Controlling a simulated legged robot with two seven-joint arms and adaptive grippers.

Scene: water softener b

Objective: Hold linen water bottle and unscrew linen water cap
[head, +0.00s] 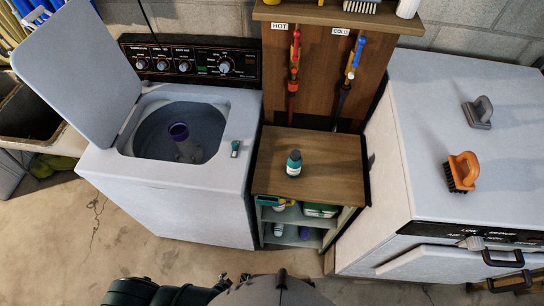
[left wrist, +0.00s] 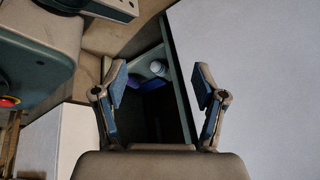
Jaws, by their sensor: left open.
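A small dark teal bottle (head: 293,167) with a pale label stands upright on the wooden top of the small cabinet, apart from any gripper. Its dark cap (head: 295,154) is on its top. I take this to be the linen water bottle, but its label is too small to read. My left gripper (left wrist: 160,75) is open and empty in the left wrist view, its two fingers spread apart. Its fingers do not show in the head view. My right gripper is in neither view.
The cabinet (head: 330,160) stands between an open-lidded washer (head: 190,210) and a white dryer (head: 450,110). Its open shelves hold several containers. An orange brush (head: 462,171) and a grey brush (head: 479,112) lie on the dryer. Bare floor lies in front.

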